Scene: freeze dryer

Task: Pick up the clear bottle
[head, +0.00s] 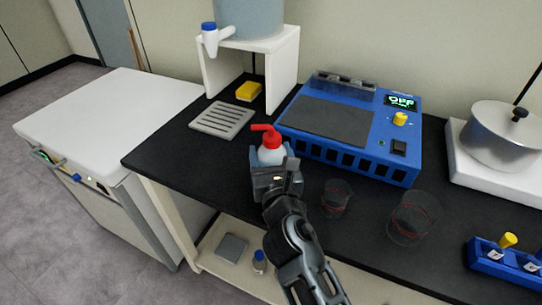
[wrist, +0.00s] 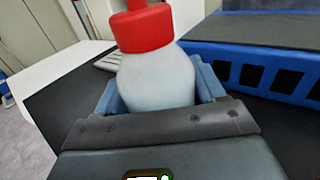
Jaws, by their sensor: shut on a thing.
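The clear bottle (head: 271,155) is a whitish wash bottle with a red cap and bent red spout. It stands upright over the black bench, left of the blue device. My gripper (head: 272,171) is shut on it, with a finger on each side of its body. In the wrist view the bottle (wrist: 157,80) sits between the blue-grey fingertips of my gripper (wrist: 158,90). The top of the spout is cut off there, and the bottle's base is hidden. I cannot tell whether the base touches the bench.
A blue device (head: 345,130) is close behind the bottle. Two clear beakers, one smaller (head: 336,198) and one larger (head: 413,218), stand to the right. A drain rack (head: 222,119) and yellow sponge (head: 249,91) lie behind left. A blue rack (head: 503,262) is at far right.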

